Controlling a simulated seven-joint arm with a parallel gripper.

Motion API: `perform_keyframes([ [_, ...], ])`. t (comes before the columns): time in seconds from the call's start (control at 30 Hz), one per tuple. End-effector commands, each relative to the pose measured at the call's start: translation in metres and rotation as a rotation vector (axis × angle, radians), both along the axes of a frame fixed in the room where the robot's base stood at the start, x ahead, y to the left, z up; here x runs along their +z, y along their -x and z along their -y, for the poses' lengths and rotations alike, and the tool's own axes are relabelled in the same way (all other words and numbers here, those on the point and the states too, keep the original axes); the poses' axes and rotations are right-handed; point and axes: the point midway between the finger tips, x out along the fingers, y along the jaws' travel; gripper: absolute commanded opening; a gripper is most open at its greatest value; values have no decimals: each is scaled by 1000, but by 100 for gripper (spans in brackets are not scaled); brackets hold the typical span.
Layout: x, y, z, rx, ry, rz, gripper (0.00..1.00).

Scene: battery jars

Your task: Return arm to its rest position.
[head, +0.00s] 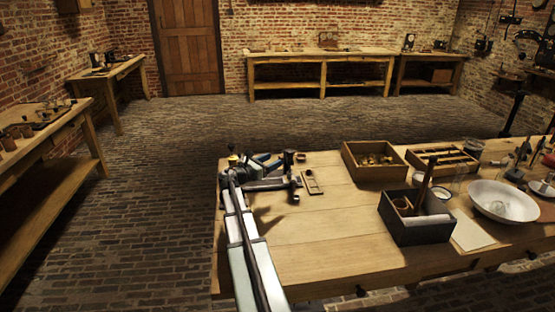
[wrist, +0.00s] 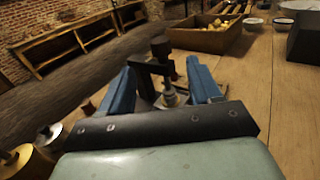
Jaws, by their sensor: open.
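My arm reaches in from the bottom of the head view to the table's left end. My gripper (head: 270,163) is low over the far left part of the wooden table (head: 310,235). In the wrist view, the two blue fingers of my gripper (wrist: 161,72) are spread apart. A dark metal fixture with an upright post (wrist: 165,72) shows in the gap between them or just beyond it; I cannot tell which. It also shows beside the gripper in the head view (head: 289,160). I see nothing clamped between the fingers.
Brass-topped pieces (wrist: 15,160) are close at the wrist view's lower left. Right of the gripper are a small wooden holder (head: 312,182), a wooden box of yellowish pieces (head: 350,169), a dark box (head: 411,232) and a white bowl (head: 503,203). The table's front middle is clear.

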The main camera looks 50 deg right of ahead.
Motion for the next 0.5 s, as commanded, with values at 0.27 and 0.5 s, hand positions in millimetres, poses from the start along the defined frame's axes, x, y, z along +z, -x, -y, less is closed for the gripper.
perform_keyframes([
  [0.27,0,-1,-8,0,0,0,63],
  [0.5,0,-1,-8,0,0,0,63],
])
